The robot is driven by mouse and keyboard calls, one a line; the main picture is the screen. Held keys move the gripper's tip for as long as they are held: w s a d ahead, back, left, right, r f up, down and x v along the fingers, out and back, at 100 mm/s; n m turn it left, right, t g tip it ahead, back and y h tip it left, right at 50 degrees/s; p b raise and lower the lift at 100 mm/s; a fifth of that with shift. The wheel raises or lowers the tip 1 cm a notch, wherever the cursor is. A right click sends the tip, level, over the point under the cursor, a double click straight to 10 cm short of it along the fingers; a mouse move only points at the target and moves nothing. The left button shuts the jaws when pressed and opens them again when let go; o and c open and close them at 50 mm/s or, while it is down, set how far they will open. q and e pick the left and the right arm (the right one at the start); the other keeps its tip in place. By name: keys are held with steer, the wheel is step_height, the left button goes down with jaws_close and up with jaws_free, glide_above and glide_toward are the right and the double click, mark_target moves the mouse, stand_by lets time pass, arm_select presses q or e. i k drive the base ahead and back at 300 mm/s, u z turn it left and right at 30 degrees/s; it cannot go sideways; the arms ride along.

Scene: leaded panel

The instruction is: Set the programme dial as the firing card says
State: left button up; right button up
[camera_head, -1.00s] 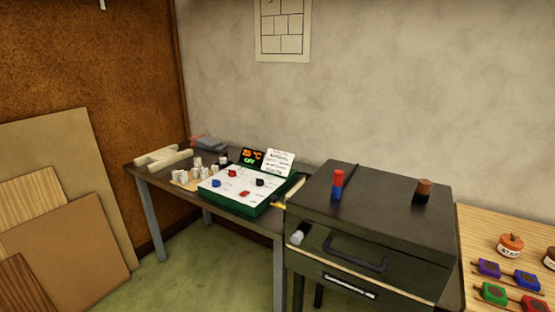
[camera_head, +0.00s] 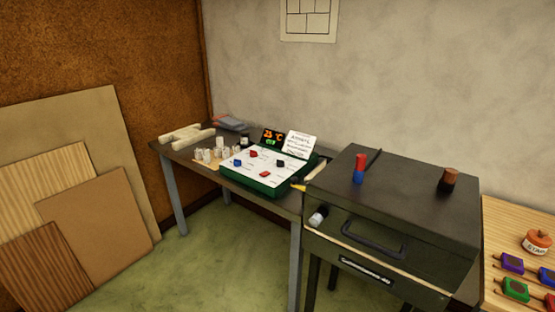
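The firing card is probably the white card (camera_head: 301,145) with dark writing, propped behind the white-topped green box; its writing is too small to read. Beside it a small black display (camera_head: 273,139) shows orange figures, perhaps 25 °C, above a small green word. A dark kiln-like box (camera_head: 425,193) with a front handle stands at the right. A pale round knob (camera_head: 318,217) sits at its front left corner and may be the programme dial; its setting cannot be made out. Neither of my grippers is in view.
The green box's white top (camera_head: 259,172) bears blue, red and black pieces. It stands on a grey table (camera_head: 238,191) with small pale blocks. A wooden table (camera_head: 508,217) at right holds coloured items. Boards (camera_head: 92,215) lean at left. Green floor in front is clear.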

mark_target(237, 163)
steer(key=u, duration=0.75)
steer(key=i, duration=1.65)
steer(key=z, duration=0.7)
steer(key=i, duration=0.55)
steer(key=z, duration=0.55)
